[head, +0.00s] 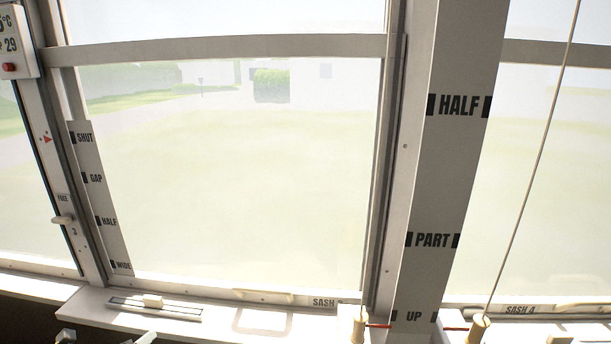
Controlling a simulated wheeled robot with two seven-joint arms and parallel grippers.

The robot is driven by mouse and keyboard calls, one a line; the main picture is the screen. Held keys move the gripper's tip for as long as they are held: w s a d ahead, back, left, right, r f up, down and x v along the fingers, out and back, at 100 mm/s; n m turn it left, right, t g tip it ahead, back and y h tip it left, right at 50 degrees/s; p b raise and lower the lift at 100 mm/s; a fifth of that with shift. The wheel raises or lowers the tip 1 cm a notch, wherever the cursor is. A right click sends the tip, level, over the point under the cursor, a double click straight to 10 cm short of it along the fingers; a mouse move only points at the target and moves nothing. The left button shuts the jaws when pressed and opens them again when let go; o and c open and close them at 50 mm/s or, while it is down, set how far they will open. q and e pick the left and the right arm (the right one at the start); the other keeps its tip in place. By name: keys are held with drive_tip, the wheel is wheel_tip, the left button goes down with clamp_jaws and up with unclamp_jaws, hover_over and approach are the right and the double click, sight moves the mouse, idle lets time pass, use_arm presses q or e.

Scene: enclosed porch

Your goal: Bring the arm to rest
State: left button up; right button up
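Small grey parts (66,336) show at the bottom left edge of the head view, with more pale parts (148,339) to their right. They look like pieces of my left arm or gripper, but they are cut off by the frame and I cannot tell if the fingers are open. I see nothing held there. My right gripper and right arm are not in view.
A sash window (240,180) fills the middle, its pull (262,293) at the bottom. Wooden cord knobs (359,326) (479,328) hang by a labelled post (440,170). A lever (62,220) is on the left frame.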

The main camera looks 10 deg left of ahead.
use_arm(q)
drive_tip(key=s+d+f+n+g+h, duration=0.1)
drive_tip(key=s+d+f+n+g, duration=0.4)
drive_tip(key=s+d+f+n, duration=0.7)
drive_tip(key=s+d+f+n+g, duration=0.35)
drive_tip(key=s+d+n, duration=0.5)
drive_tip(key=n, duration=0.75)
wheel_tip(320, 180, down, 24)
drive_tip(key=s+a+g, duration=0.1)
drive_tip(key=s+g, duration=0.1)
drive_tip(key=s+a+f, duration=0.1)
drive_tip(key=s+f, duration=0.7)
drive_tip(key=s+a+f, duration=0.2)
drive_tip(key=s+f, duration=0.6)
drive_tip(key=f, duration=0.1)
drive_tip(key=shift+s+a+m+g, duration=0.25)
drive_tip(key=shift+s+m+g, duration=0.15)
drive_tip(key=shift+g, duration=0.05)
